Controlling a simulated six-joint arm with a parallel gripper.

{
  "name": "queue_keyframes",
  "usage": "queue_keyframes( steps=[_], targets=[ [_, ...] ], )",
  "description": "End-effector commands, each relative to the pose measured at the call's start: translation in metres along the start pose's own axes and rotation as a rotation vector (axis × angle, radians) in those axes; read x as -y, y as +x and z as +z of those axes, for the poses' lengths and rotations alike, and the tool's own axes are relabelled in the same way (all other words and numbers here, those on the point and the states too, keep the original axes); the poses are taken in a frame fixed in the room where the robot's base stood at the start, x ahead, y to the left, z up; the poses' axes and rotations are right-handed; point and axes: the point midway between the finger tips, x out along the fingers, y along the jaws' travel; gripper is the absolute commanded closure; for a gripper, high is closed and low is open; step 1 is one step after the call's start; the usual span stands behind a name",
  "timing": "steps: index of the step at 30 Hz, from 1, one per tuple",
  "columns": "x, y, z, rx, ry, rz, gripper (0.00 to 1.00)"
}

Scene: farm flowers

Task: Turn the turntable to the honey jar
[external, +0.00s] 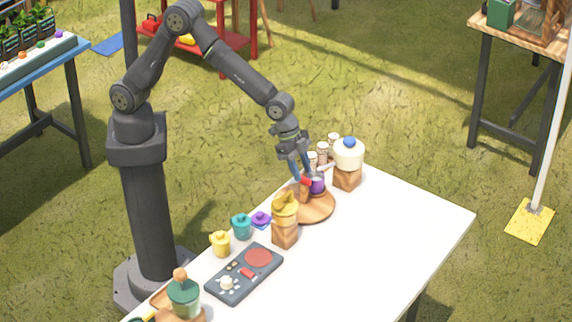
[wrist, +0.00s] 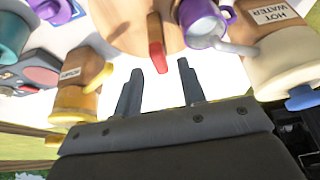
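The turntable (external: 318,208), a round wooden disc, lies on the white table; its wooden surface also fills the top of the wrist view (wrist: 125,25). A wooden handle with a red end (wrist: 156,55) reaches from it toward my gripper (wrist: 158,82). My gripper has its two fingers apart, with the handle's red end just beyond the gap, apparently not gripped. In the external view my gripper (external: 302,177) is low over the turntable's back. A purple mug (external: 317,184) is on or beside the turntable. No honey jar is clearly identifiable.
A yellow-topped wooden dispenser (external: 285,232) stands left. Teal (external: 241,227) and yellow (external: 220,243) pots and a grey panel (external: 230,286) are farther left. The table's right is clear.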

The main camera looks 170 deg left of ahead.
Motion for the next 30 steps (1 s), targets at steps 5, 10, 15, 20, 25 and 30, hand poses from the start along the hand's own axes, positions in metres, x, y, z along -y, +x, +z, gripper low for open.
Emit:
queue_keyframes(
  steps=[5,10,15,20,25,30],
  targets=[
    [0.0,0.016,0.0,-0.001,0.0,0.0,0.63],
    [0.0,0.02,0.0,-0.001,0.0,0.0,0.63],
    [0.0,0.02,0.0,-0.001,0.0,0.0,0.63],
    [0.0,0.02,0.0,-0.001,0.0,0.0,0.88],
    [0.0,0.02,0.0,-0.001,0.0,0.0,1.0],
    [0.0,0.02,0.0,0.0,-0.002,-0.001,1.0]
  ],
)
